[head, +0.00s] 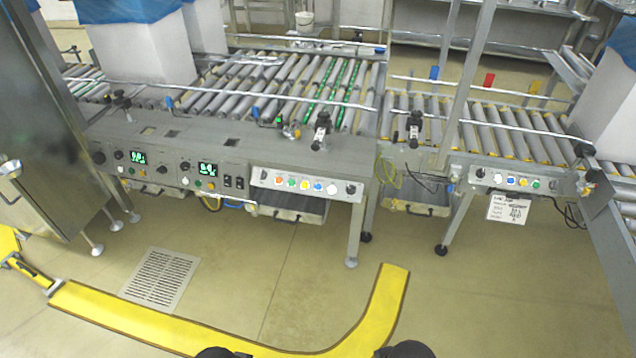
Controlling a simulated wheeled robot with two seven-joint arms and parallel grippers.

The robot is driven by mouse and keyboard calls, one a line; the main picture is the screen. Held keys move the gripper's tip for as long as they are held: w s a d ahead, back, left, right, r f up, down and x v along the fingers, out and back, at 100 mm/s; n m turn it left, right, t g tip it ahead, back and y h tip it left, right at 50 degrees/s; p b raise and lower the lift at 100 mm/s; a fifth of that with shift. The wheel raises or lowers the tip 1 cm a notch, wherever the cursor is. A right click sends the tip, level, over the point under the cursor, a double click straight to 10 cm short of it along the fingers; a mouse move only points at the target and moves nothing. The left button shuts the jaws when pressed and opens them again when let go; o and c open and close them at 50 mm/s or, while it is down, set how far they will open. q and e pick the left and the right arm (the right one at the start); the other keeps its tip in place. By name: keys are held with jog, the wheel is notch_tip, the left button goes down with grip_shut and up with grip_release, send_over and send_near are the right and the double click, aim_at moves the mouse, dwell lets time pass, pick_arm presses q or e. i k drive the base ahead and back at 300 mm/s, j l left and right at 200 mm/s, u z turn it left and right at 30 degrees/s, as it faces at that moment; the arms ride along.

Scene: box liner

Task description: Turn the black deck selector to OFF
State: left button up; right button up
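Several black knobs sit on the front panels of the roller conveyor; their labels are too small to read, so I cannot tell which is the deck selector. One black knob (350,189) is at the right end of the white button strip (305,184). Another black knob (553,185) ends the button strip on the right conveyor. More dark knobs, such as one at the far left (99,157), sit near two green displays (138,157). Neither gripper is recognisable; only two dark rounded shapes, likely mine, show at the bottom edge.
A steel cabinet (45,130) stands at the left. Yellow floor marking (190,325) curves in front of the conveyor, with a floor grate (160,278) beside it. Conveyor legs (357,225) reach the floor. The floor before the panels is mostly clear.

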aim_at(351, 189)
jog(key=i+j+z, duration=0.3)
jog(key=j+z, duration=0.1)
jog(key=z, duration=1.15)
